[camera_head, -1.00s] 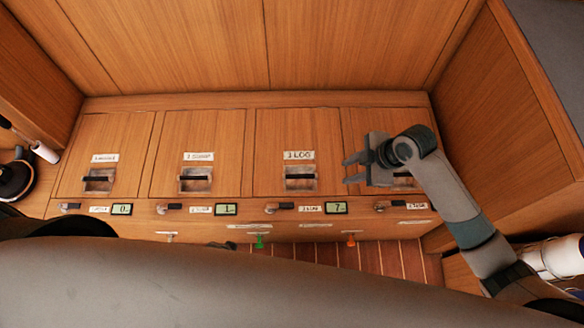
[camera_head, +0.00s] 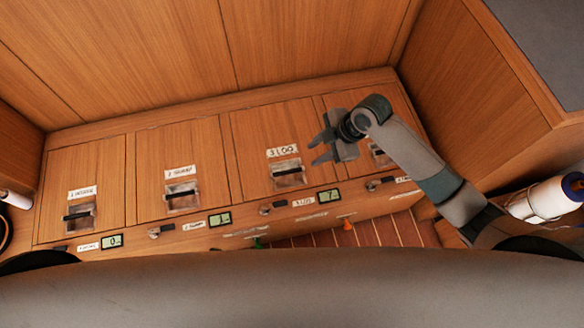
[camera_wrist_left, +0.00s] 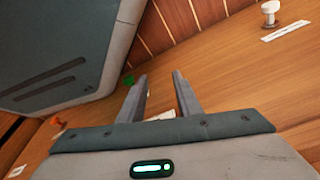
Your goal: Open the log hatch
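The log hatch (camera_head: 266,132) is a wooden lid with a "3 LOG" label and a recessed metal pull (camera_head: 288,173). It lies flat and closed, third from the left in the bench top. My right gripper (camera_head: 318,149) is over the right edge of that hatch, its fingers pointing left, open and empty, to the right of the pull. My left gripper (camera_wrist_left: 160,82) shows only in the left wrist view, its two fingers apart with nothing clearly between them, in front of wooden panelling. The head view does not show it.
Hatches labelled 1 (camera_head: 95,165) and 2 (camera_head: 180,145) lie closed to the left. A fourth hatch is partly behind my right arm. Latches and small displays (camera_head: 329,195) line the front edge.

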